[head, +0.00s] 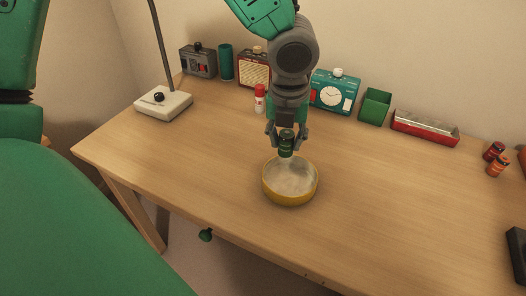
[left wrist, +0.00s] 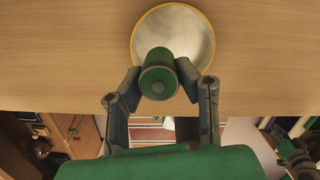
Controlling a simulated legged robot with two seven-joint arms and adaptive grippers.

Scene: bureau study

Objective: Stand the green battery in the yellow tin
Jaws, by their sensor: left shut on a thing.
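The green battery (head: 286,147) is upright between the fingers of my left gripper (head: 287,138), which is shut on it. It also shows end-on in the left wrist view (left wrist: 159,78), between the two fingertips. The yellow tin (head: 290,198) is a round, shallow, open dish with a pale inside, standing on the desk directly below the battery. In the left wrist view the tin (left wrist: 213,38) lies behind the battery. Whether the battery's lower end touches the tin's floor cannot be told. My right gripper is not in the head view.
Along the wall stand a teal clock (head: 334,93), a green box (head: 375,106), a red tray (head: 425,128) and a radio (head: 254,72). A red-white bottle (head: 260,99) stands behind the tin. Orange batteries (head: 497,165) stand at right. The desk (head: 390,220) is clear right of the tin.

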